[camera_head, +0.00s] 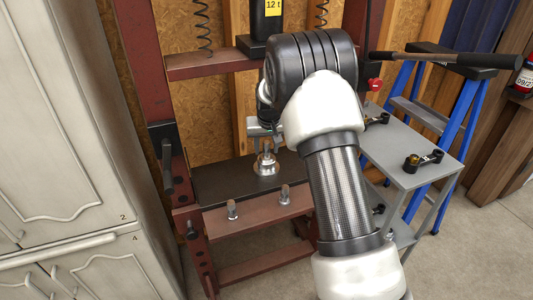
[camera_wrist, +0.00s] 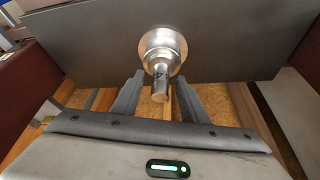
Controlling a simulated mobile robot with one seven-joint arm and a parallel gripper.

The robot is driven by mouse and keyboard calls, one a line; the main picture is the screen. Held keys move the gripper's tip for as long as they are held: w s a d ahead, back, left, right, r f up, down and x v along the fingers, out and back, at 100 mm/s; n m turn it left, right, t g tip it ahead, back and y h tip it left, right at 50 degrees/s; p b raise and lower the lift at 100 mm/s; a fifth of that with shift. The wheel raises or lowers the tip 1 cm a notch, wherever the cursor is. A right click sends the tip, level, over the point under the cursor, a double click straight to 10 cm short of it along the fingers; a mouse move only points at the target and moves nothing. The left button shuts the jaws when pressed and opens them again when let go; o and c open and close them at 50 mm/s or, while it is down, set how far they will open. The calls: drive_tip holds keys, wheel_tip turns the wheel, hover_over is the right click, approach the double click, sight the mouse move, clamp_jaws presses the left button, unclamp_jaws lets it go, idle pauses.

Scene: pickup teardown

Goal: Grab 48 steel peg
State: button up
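A steel peg (camera_head: 266,166) with a wide round base stands on the dark plate (camera_head: 215,184) of the red press. In the wrist view the peg (camera_wrist: 160,66) shows its flared base and a narrow shaft with a dark mark that I cannot read fully. My gripper (camera_head: 264,143) is above the peg in the head view, with its fingers pointing down. In the wrist view its two fingers are apart, one on each side of the shaft, with gaps between. The gripper is open and holds nothing. My arm hides part of the press.
Two similar pegs (camera_head: 232,210) (camera_head: 285,196) stand on the press's front red beam. The press's red upright (camera_head: 150,75) is left of my gripper. A grey cart (camera_head: 398,160) with dark parts stands at right, before a blue ladder (camera_head: 461,128). A pale cabinet (camera_head: 60,120) is at left.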

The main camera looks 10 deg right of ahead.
clamp_jaws()
drive_tip(key=shift+r, duration=0.2)
